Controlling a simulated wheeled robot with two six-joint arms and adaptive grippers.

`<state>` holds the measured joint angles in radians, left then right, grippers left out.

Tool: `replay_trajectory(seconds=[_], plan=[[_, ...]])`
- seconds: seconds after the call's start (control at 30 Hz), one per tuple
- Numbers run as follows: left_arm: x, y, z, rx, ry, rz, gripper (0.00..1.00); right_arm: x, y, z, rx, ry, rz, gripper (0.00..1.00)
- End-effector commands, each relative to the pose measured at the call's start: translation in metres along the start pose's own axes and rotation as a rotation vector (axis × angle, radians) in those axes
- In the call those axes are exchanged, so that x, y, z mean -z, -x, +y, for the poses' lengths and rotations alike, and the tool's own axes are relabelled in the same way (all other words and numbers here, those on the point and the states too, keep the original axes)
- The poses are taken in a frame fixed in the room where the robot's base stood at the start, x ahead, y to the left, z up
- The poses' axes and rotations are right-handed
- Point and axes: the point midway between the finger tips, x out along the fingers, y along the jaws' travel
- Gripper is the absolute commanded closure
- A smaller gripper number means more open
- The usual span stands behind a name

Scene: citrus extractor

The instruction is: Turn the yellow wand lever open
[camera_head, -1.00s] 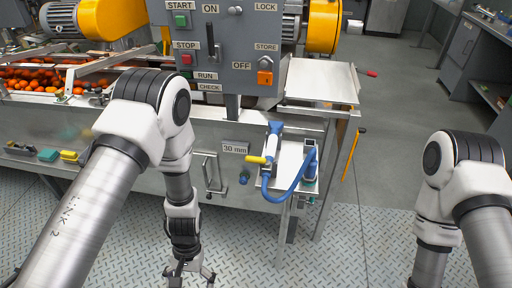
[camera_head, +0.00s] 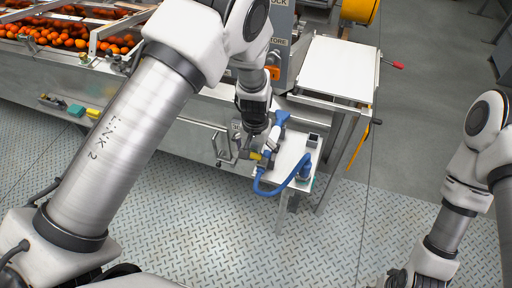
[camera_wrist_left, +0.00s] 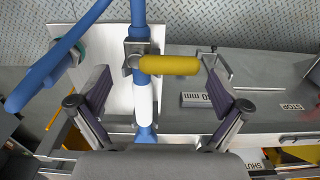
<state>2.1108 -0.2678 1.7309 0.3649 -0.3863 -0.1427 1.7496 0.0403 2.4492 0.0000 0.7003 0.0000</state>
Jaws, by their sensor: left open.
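The yellow wand lever (camera_wrist_left: 170,65) sticks out to the right from the blue and white wand (camera_wrist_left: 143,100) in the left wrist view, square to the wand's length. In the head view the lever (camera_head: 256,156) is partly hidden by my left gripper (camera_head: 250,146). In the wrist view my left gripper (camera_wrist_left: 158,95) is open, its fingers spread to either side of the wand and lever, with nothing held. I cannot tell how far above them it is. My right gripper (camera_head: 400,277) is only partly in view at the bottom edge, and its fingers cannot be made out.
A blue hose (camera_head: 285,187) loops from the wand to a holder on the white side plate (camera_head: 293,150). A metal handle (camera_head: 218,147) stands left of the wand on the machine front. A metal shelf (camera_head: 338,68) lies behind. The tread-plate floor (camera_head: 190,240) in front is clear.

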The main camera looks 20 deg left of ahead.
Motion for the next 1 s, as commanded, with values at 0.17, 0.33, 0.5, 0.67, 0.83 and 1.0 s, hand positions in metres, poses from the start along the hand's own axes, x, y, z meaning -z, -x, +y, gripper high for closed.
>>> replay_trajectory(seconds=[0.17, 0.33, 0.5, 0.67, 0.83, 1.0], plan=[[-0.0004, -0.0071, -0.0004, 0.0, 0.0, 0.0, 0.0, -0.0004, 0.0024, -0.0001, 0.0, 0.0, -0.001, 0.6], [-0.0004, -0.0072, -0.0004, 0.0, 0.0, 0.0, 0.14, -0.0004, 0.002, -0.0001, 0.0, 0.0, -0.001, 0.6], [-0.0005, -0.0072, -0.0004, 0.0, 0.0, 0.0, 0.6, -0.0002, 0.0019, -0.0001, 0.0, 0.0, 0.0, 0.6], [-0.0005, -0.0073, -0.0003, 0.0, 0.001, 0.0, 0.6, -0.0002, 0.0019, -0.0001, 0.0, 0.0, -0.001, 0.6], [-0.0012, -0.0072, -0.0003, 0.0, 0.02, -0.001, 0.6, -0.0003, 0.0019, -0.0001, 0.0, 0.0, -0.001, 0.6], [-0.0027, -0.0072, 0.0, -0.001, 0.078, -0.001, 0.6, -0.0003, 0.0019, -0.0001, 0.0, 0.0, -0.001, 0.6]])
